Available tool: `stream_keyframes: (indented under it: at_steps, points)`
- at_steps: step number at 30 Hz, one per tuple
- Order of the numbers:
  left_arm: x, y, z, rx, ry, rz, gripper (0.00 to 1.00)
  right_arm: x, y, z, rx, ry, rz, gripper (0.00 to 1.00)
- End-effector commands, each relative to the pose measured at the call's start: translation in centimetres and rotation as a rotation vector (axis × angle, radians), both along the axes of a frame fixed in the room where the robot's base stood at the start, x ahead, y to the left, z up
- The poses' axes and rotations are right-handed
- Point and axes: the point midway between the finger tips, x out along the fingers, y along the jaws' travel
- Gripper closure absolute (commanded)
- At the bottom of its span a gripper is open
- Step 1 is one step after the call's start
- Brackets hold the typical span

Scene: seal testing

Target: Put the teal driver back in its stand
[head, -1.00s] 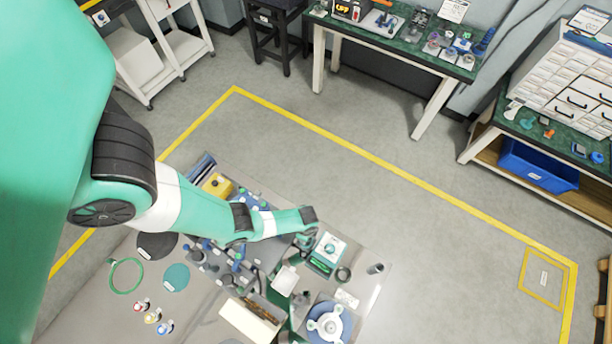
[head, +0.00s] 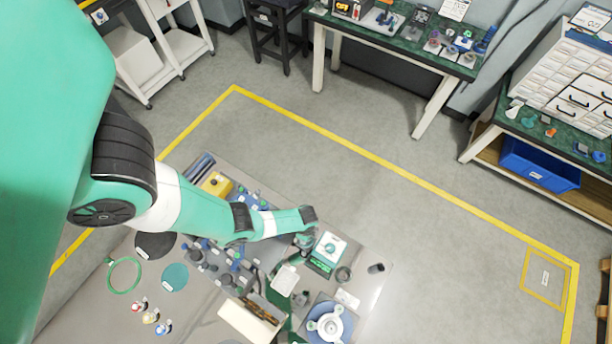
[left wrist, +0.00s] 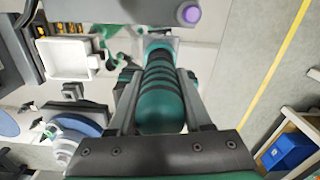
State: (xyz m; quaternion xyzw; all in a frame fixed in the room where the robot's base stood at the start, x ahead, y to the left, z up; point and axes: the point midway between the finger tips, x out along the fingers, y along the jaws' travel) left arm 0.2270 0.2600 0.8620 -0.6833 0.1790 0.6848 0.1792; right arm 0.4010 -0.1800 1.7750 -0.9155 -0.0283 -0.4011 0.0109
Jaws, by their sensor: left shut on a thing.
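In the left wrist view, the teal driver (left wrist: 160,109), with black bands around its handle, lies lengthwise between the two fingers of my left gripper (left wrist: 160,90). The gripper is shut on it. In the head view my left gripper (head: 304,242) is over the bench, just left of a green-and-white device. The driver is hard to make out there, hidden by my wrist. I cannot tell which bench item is the driver's stand. My right gripper cannot be made out in either view.
The bench is crowded. A pale open box (head: 238,322) and a blue round fixture (head: 327,323) stand near its front. A green-and-white device (head: 327,252) and a dark cup (head: 376,268) are to the right. Dark posts (head: 205,258) stand left of my gripper.

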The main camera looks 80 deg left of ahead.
Motion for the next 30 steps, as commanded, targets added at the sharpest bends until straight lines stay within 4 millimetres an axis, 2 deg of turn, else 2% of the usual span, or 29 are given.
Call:
stream_keyframes:
  at_steps: [30]
  points:
    - [0.05,0.02,-0.75,0.0,-0.001,0.0,1.0,0.0,0.0,-0.77,0.0,0.0,0.0,0.5]
